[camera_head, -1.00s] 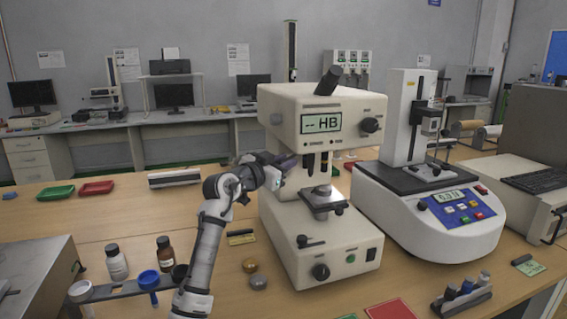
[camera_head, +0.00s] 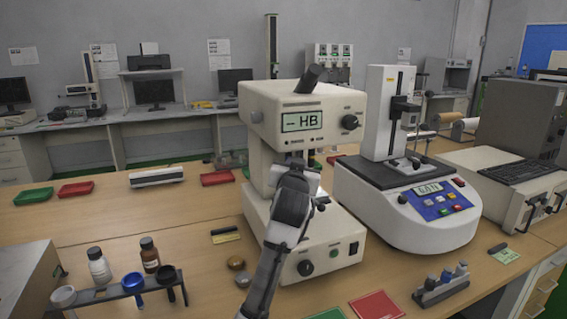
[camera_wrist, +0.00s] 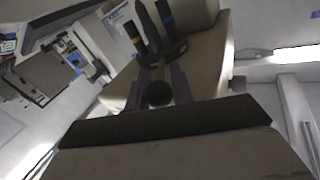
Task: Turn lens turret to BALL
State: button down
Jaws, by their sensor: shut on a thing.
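The hardness tester (camera_head: 301,102) is a cream machine with a display that ends in "HB". Its lens turret (camera_wrist: 161,48) shows in the wrist view as dark barrels, one with a blue band and one with a yellow band. My gripper (camera_wrist: 158,78) has its fingers closed at the turret, below these barrels. In the head view my arm's end covers the turret and the fingers. A dark round part (camera_wrist: 158,94) lies between the fingers. I cannot read any BALL marking.
A second white tester (camera_head: 405,205) with a blue panel stands close on the right. A rack (camera_head: 122,291) with bottles and cups is at front left. Red and green cards (camera_head: 376,305) lie at the front.

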jog(key=d+n+y, duration=0.5)
jog(key=d+y, duration=0.3)
jog(key=y, duration=0.1)
jog(key=shift+w+n+g, duration=0.25)
jog(key=shift+n+g, duration=0.15)
jog(key=shift+d, duration=0.15)
jog(key=c, duration=1.3)
grip_release()
jog(key=shift+s, duration=0.1)
jog(key=b+v, duration=0.3)
jog(key=v, duration=1)
jog(key=shift+s+d+b, duration=0.1)
jog(key=shift+s+b, duration=0.2)
jog(key=shift+b, duration=0.1)
